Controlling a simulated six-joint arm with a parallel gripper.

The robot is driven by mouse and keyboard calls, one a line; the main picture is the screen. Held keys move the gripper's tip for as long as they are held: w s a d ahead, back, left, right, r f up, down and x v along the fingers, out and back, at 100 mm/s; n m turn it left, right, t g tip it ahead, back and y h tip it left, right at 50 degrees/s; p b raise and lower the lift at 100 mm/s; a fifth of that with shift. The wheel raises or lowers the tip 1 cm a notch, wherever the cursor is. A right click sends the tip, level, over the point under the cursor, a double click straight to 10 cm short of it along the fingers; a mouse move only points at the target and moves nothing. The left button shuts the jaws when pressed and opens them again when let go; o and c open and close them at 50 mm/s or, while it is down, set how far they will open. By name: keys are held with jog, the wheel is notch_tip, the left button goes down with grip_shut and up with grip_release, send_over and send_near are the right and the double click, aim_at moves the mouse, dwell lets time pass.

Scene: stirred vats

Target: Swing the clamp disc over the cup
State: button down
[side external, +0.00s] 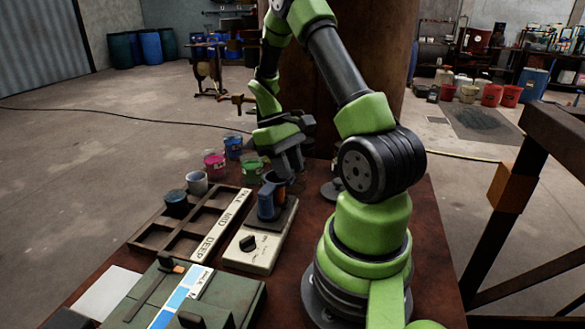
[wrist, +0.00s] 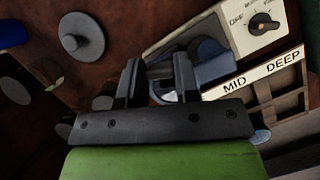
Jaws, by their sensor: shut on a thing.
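The mixer (side external: 250,245) is a cream box with a black knob, and its dark plate carries a blue upright piece (side external: 266,205). Blue curved surfaces (wrist: 213,68) show just beyond the fingers. I cannot clearly separate the cup from the clamp here.
A labelled wooden rack (side external: 190,225) stands left of the mixer, with several small paint pots (side external: 197,183) behind it. A round grey weight-like disc with a peg (wrist: 83,38) lies apart on the table. A green case (side external: 185,295) fills the front.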

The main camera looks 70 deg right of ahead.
jog(key=shift+w+d+n, duration=0.15)
jog(key=shift+w+n, duration=0.2)
jog(key=shift+n, duration=0.25)
jog(key=shift+w+h, duration=0.1)
jog(key=shift+h, duration=0.2)
jog(key=c, duration=0.8)
grip_release()
jog(key=shift+c, duration=0.2)
jog(key=shift+r, duration=0.1)
jog(key=v, duration=0.9)
jog(key=shift+r, duration=0.35)
jog(key=shift+w+d, duration=0.15)
